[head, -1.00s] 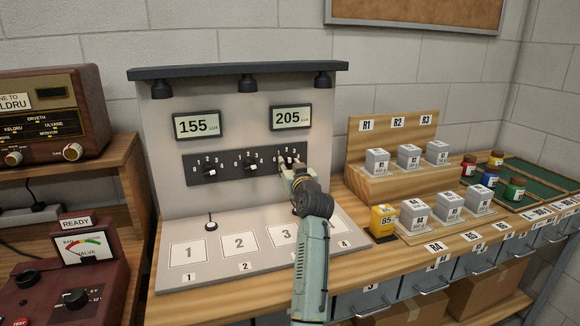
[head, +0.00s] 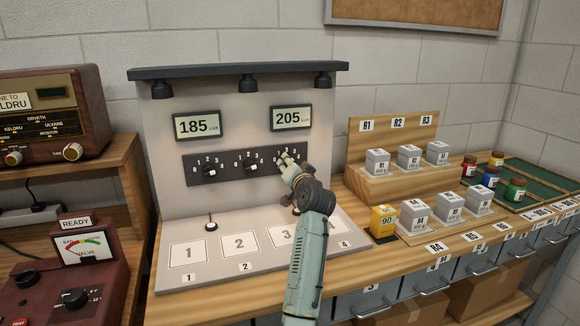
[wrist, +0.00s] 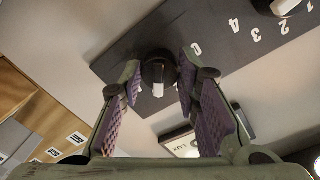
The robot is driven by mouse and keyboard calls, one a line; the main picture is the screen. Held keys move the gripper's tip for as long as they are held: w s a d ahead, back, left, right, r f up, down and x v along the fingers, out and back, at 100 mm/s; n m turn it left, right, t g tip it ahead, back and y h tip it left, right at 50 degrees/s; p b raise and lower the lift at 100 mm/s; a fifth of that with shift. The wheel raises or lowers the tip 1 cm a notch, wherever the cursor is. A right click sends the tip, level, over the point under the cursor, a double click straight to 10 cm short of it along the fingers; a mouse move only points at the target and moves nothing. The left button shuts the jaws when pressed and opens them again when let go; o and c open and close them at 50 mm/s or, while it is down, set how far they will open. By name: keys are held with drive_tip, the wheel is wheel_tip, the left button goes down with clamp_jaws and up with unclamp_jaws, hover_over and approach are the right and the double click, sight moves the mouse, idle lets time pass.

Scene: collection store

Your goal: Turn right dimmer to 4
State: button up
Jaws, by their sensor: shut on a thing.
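The right dimmer is a round black knob (wrist: 158,70) with a white pointer mark, between the two purple-padded fingers of my gripper (wrist: 160,84) in the wrist view. It sits on the black dial panel (head: 228,172). The fingers are shut on the knob. A 0 shows beside the right finger in the wrist view; which number the pointer meets cannot be told. The left display (head: 197,125) reads 185 and the right display (head: 292,117) reads 205.
The left dimmer (head: 209,169) and middle dimmer (head: 251,167) are on the same panel. Lamps (head: 246,83) hang from the hood above. Grey blocks and a yellow box (head: 383,222) are at right; a radio (head: 50,120) is at left.

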drive_tip(key=shift+r+m+g, duration=0.15)
drive_tip(key=shift+m+g, duration=0.15)
drive_tip(key=shift+m, duration=3.3)
drive_tip(key=o, duration=1.2)
drive_tip(key=shift+c, duration=0.2)
drive_tip(key=f+v, duration=0.1)
drive_tip(key=v, duration=1.1)
drive_tip(key=shift+d+r, duration=0.2)
drive_tip(key=shift+r, duration=0.2)
